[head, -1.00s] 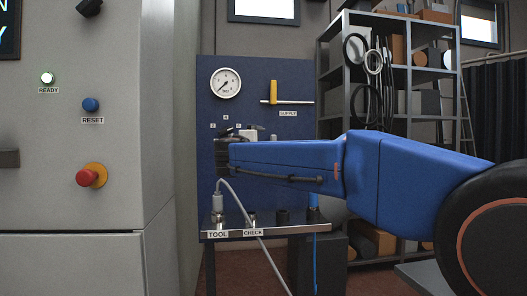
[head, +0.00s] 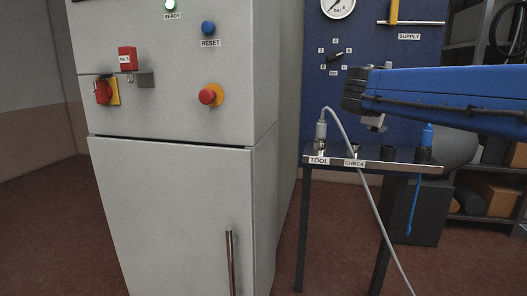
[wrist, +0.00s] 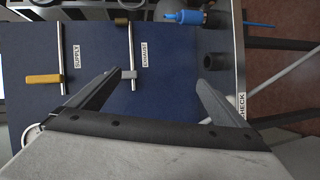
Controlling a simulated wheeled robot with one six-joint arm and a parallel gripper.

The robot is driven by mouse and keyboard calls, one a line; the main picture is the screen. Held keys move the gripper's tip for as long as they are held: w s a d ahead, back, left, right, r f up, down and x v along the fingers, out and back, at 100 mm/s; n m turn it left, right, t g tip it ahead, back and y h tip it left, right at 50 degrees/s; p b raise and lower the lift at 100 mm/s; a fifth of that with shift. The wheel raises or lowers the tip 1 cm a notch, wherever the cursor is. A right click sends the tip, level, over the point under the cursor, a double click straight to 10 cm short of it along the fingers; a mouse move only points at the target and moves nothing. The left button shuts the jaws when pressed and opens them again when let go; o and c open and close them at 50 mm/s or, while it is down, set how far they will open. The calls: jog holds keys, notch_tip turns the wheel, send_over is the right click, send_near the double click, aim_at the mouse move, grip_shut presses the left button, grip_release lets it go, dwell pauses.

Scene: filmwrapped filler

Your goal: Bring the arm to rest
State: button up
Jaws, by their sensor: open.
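My gripper (wrist: 160,82) is open and empty in the wrist view, its two dark fingers spread apart in front of the blue panel. In the head view my blue arm reaches in from the right. My gripper (head: 374,123) shows only in part there, below the dark wrist end, above the narrow shelf near the CHECK label (head: 354,162). The wrist view shows the yellow SUPPLY handle (wrist: 44,79) to the left of the fingers and the grey EXHAUST handle (wrist: 129,74) between them. Depth between fingers and panel is hard to tell.
The shelf (head: 340,160) holds a grey-cabled plug (head: 321,130) at TOOL and a blue plug (head: 427,136). The cable hangs forward to the floor. A grey cabinet (head: 180,190) with a red switch stands left. Storage racks stand behind right. Floor at far left is clear.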

jog(key=s+f+m+g+y, duration=0.4)
jog(key=s+f+m+g, duration=0.1)
jog(key=s+f, duration=1.4)
jog(key=s+a+f+m+g+y, duration=0.1)
jog(key=s+a+f+y, duration=0.2)
jog(key=s+f, duration=0.4)
jog(key=s+a+f+m+g+y, duration=0.1)
jog(key=s+a+f+m+y, duration=0.1)
jog(key=s+a+f, duration=0.4)
notch_tip(320, 180, down, 5)
jog(key=shift+s+r+m+y, duration=0.1)
jog(key=shift+s+m+y, duration=0.2)
jog(key=shift+s+y, duration=0.5)
jog(key=shift+s, duration=0.15)
